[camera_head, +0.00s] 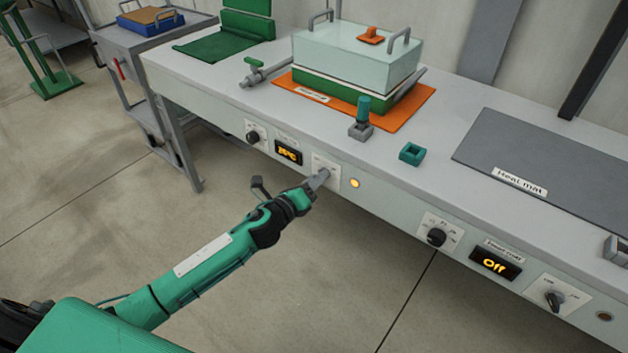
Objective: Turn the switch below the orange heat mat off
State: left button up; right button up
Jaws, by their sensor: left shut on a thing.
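The orange heat mat (424,98) lies on the bench under a green tray with a clear lid. Below it on the bench's front face is a white switch plate (333,168). My left gripper (322,178) is at this plate, shut on the switch knob, which its fingers hide. I cannot tell the knob's position. The indicator lamp (355,183) just right of the plate glows amber. The display (288,152) to the left is lit with a temperature reading. My right gripper is not in view.
A dial (253,137) sits left of the display. A grey heat mat (560,165) lies to the right, with its own dial (436,237), a display (495,262) reading "Off", a switch (554,300) and a dark lamp (604,316). The floor before the bench is clear.

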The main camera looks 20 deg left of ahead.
pick_arm(q)
jog(key=shift+f+n+p, duration=0.15)
jog(key=shift+n+p, duration=2.2)
jog(key=shift+n, duration=2.2)
jog(key=shift+f+n+p, duration=0.1)
jog(key=shift+n+p, duration=2.2)
jog(key=shift+n, duration=2.25)
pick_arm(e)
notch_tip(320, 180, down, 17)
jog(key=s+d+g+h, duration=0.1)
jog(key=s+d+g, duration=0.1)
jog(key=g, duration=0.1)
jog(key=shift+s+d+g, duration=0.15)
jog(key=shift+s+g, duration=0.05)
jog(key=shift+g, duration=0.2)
pick_arm(q)
jog(key=o, duration=1)
